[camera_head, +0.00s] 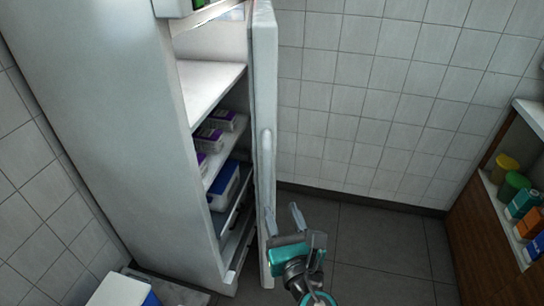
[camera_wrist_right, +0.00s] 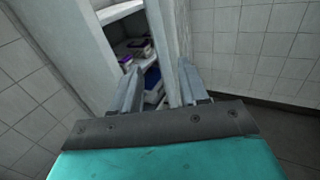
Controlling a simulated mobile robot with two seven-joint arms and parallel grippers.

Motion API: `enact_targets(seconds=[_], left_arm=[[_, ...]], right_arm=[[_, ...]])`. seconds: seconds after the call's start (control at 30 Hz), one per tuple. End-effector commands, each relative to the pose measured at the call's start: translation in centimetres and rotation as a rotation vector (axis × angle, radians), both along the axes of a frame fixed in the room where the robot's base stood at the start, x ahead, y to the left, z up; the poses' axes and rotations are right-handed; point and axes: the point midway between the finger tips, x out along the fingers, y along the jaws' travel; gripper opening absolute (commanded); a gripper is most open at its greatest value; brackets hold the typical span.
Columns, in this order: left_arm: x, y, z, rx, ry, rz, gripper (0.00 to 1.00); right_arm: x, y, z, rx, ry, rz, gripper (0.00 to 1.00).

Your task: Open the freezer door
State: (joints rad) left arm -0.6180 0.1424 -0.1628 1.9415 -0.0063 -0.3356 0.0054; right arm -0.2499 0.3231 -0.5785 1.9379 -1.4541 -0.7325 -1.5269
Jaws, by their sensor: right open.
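The tall white freezer (camera_head: 100,75) stands at the left in the head view. Its door (camera_head: 263,60) is partly open, seen nearly edge-on, with the shelves showing behind it. A vertical white handle (camera_head: 267,155) is on the door's outer face. My right gripper (camera_head: 282,207) is open and empty, just below the handle at the door's lower part. In the right wrist view the door (camera_wrist_right: 165,40) shows between the spread fingertips of my right gripper (camera_wrist_right: 160,66); I cannot tell whether they touch it. My left gripper is out of view.
Purple-and-white packages (camera_head: 208,139) and a blue-and-white tub (camera_head: 224,186) sit on the freezer shelves. A wooden shelf unit (camera_head: 475,235) with several colored containers stands at the right. The dark tiled floor (camera_head: 375,235) between is clear. A tiled wall (camera_head: 360,90) is behind.

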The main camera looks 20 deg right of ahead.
Motion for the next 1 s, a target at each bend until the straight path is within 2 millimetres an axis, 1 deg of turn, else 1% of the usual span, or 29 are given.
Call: enact_targets(seconds=[0.17,0.27,0.5,0.7,0.83,1.0], left_arm=[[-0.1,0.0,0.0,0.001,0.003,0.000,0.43],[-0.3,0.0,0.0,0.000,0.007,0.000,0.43],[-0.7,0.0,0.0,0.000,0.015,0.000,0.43],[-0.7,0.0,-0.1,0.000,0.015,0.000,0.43],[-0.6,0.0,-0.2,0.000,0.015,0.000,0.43],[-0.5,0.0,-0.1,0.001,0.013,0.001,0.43]], right_arm=[[0.8,0.0,0.3,-0.033,-0.011,0.001,0.44],[2.2,-0.1,0.4,-0.032,-0.013,0.000,0.44],[7.2,-0.6,0.4,-0.029,-0.012,0.000,0.44],[10.7,-0.9,0.3,-0.027,-0.010,0.000,0.44],[12.1,-1.0,0.2,-0.028,-0.009,0.002,0.44],[12.8,-1.1,0.2,-0.027,-0.008,0.002,0.44]])
